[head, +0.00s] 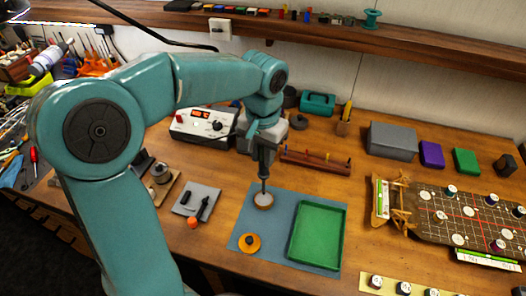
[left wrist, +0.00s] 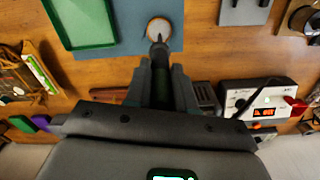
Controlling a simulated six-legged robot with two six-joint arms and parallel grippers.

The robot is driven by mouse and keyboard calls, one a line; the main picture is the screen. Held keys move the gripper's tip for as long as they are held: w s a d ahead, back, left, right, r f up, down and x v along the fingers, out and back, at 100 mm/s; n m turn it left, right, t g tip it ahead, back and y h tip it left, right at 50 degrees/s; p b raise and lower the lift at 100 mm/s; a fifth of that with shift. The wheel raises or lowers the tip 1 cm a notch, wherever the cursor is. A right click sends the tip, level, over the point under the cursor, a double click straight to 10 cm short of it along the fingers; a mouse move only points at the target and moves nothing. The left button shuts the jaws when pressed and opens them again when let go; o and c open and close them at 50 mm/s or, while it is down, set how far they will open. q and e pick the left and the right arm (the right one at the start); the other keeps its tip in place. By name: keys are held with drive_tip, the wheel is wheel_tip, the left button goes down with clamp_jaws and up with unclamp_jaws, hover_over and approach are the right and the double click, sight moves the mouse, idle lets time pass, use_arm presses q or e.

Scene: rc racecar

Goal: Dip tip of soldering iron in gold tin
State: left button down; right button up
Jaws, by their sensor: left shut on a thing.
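My left gripper (head: 264,143) is shut on the dark soldering iron (head: 264,168), which points down. In the left wrist view the iron (left wrist: 158,60) sits between the two fingers of the gripper (left wrist: 160,82). The small round tin (head: 264,204) has a gold-brown rim and a pale inside, and stands on the blue-grey mat (head: 285,205). The iron's tip is at or just above the tin's opening; I cannot tell if it touches the inside. The tin also shows in the left wrist view (left wrist: 158,24). My right gripper is not in view.
An orange disc with a dark knob (head: 250,244) and a green tray (head: 316,236) lie on the mat. A soldering station (head: 198,126) stands behind left, with a wooden rack (head: 316,163) behind the mat. A brown racecar deck (head: 456,216) lies at right.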

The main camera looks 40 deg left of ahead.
use_arm(q)
drive_tip(key=shift+s+d+r, duration=0.15)
drive_tip(key=shift+s+r, duration=0.05)
drive_tip(key=shift+w+a+f, duration=0.2)
drive_tip(key=shift+w, duration=0.1)
drive_tip(key=shift+s+d, duration=0.2)
drive_tip(key=shift+s, duration=0.05)
drive_tip(key=shift+w+a+f+b, duration=0.15)
drive_tip(key=shift+w+f+b, duration=0.05)
drive_tip(key=shift+f+b, duration=0.2)
drive_tip(key=shift+s+r, duration=0.1)
drive_tip(key=shift+s, duration=0.1)
drive_tip(key=shift+w, duration=0.2)
drive_tip(key=shift+s, duration=0.2)
drive_tip(key=shift+w, duration=0.15)
